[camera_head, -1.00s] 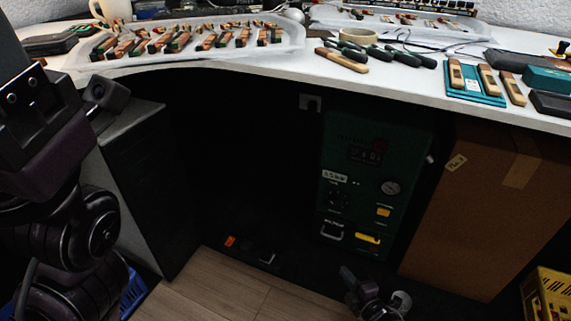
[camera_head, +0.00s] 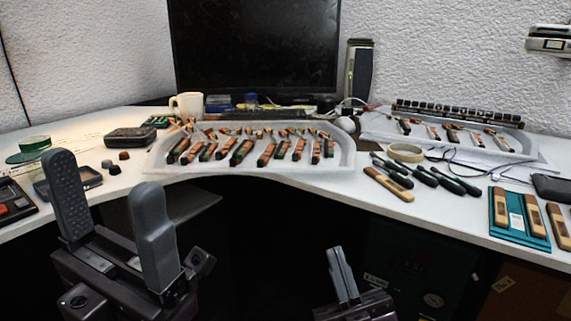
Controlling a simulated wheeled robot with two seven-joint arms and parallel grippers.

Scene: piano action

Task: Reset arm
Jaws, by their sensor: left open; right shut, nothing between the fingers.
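My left gripper (camera_head: 112,215) is open and empty, with its two fingers pointing up in front of the table's left part. My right gripper (camera_head: 342,276) is shut and empty, lower down in front of the table's front edge. Neither gripper touches anything. A clear tray (camera_head: 345,160) with several wood-and-dark piano action parts (camera_head: 240,152) lies on the white table (camera_head: 420,207), beyond both grippers. A second tray (camera_head: 375,126) with similar parts and a dark row along its back lies at the back right.
Several dark-handled tools (camera_head: 440,180) and a tape roll (camera_head: 406,152) lie right of centre. A teal holder (camera_head: 518,217) with wooden-handled tools is at the right. A white mug (camera_head: 187,105) and a monitor (camera_head: 256,50) stand at the back. Dark space lies below the table edge.

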